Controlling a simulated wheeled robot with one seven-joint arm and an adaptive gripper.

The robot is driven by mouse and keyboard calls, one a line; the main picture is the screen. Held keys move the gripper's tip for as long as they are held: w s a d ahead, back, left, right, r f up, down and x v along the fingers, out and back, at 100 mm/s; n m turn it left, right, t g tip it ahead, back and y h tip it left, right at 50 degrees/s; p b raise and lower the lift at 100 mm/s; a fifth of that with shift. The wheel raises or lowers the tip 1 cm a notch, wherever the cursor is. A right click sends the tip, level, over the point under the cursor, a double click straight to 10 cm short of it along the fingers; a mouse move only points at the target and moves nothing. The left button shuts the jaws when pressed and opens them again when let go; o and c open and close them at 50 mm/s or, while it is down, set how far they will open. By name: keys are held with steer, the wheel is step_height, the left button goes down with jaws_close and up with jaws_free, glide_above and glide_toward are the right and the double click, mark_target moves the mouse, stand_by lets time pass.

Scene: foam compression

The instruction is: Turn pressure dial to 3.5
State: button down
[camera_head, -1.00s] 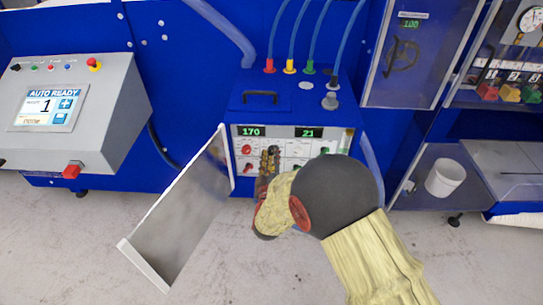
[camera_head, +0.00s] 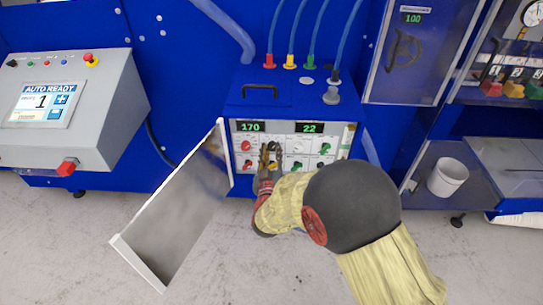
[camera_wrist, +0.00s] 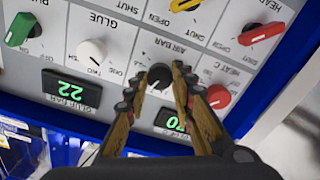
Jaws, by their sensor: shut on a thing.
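The black dial (camera_wrist: 158,77) sits on the white control panel (camera_wrist: 120,50), below lettering that seems to read "AIR BAR" upside down in the wrist view. My gripper (camera_wrist: 159,74) has one finger on each side of this dial and is shut on it. In the head view my gripper (camera_head: 269,151) reaches the upper middle of the panel and partly hides the dial. The right green display (camera_head: 310,128) reads 22, and it shows upside down in the wrist view (camera_wrist: 72,90). The left display (camera_head: 250,126) reads 170.
The open panel door (camera_head: 175,215) stands left of my arm. Hoses rise from the blue unit's top. A grey console (camera_head: 75,105) stands at left.

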steer(key=m+b, duration=0.1)
steer(key=m, duration=0.1)
steer(key=m+b, duration=0.1)
steer(key=b, duration=0.1)
steer(key=shift+f+m, duration=0.2)
steer(key=shift+m, duration=0.2)
steer(key=m+b, duration=0.3)
steer(key=shift+m, duration=0.3)
steer(key=m+b, duration=0.2)
steer(key=m, duration=0.1)
steer(key=shift+b, duration=0.3)
steer(key=shift+d+r+m+b, duration=0.1)
steer(key=shift+m+b, duration=0.35)
steer(key=shift+m, duration=0.75)
steer(key=c, duration=1.5)
jaws_free()
steer(key=shift+s, duration=0.15)
